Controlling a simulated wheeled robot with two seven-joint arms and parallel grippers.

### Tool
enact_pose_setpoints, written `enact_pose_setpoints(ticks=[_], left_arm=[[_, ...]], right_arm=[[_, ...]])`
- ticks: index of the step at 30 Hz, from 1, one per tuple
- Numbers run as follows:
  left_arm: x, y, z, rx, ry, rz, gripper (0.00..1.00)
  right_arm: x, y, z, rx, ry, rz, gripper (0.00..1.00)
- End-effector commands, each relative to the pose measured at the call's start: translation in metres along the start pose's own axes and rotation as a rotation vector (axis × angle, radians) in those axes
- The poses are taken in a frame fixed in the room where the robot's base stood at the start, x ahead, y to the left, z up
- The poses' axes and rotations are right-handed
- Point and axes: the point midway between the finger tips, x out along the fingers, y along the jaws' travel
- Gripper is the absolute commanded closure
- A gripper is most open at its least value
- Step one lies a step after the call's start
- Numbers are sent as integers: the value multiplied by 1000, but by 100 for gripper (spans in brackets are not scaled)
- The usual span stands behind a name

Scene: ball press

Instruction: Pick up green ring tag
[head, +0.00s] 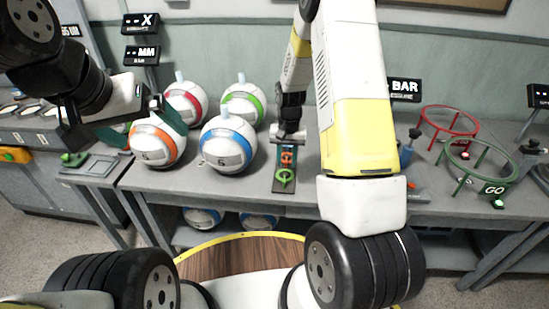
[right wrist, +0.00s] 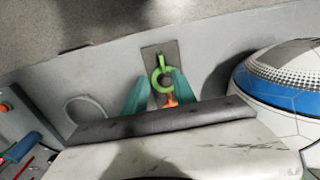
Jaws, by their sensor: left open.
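The green ring tag (head: 285,177) lies at the near end of a dark strip (head: 284,188) on the bench. An orange-red tag (head: 287,156) lies behind it on the same strip. In the right wrist view, the green ring tag (right wrist: 161,76) shows between and just beyond my right gripper's teal fingertips (right wrist: 162,80). These fingers are apart; whether they touch the tag I cannot tell. In the head view my right gripper (head: 289,138) is above the strip's far end, its fingers mostly hidden. My left gripper (head: 138,125) is open near the orange-striped ball, at the left.
Several striped balls stand left of the strip, with the blue-striped ball (head: 229,145) closest to it; it also shows in the right wrist view (right wrist: 275,88). Red (head: 449,121) and green (head: 480,160) ring stands are at the right. Bare bench (head: 240,187) lies left of the strip.

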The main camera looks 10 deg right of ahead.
Motion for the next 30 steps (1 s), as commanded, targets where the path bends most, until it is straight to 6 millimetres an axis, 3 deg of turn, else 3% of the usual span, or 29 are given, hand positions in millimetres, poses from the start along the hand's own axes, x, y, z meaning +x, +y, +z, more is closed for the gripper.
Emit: enact_pose_setpoints(ticks=[1, 21, 30], left_arm=[[0, 0, 0, 0, 0, 0, 0], [0, 0, 0, 0, 0, 0, 0], [0, 0, 0, 0, 0, 0, 0]], right_arm=[[10, 1, 0, 3, -9, 8, 67], [92, -3, 2, 6, -17, 15, 67], [97, -3, 1, 6, -15, 14, 67]])
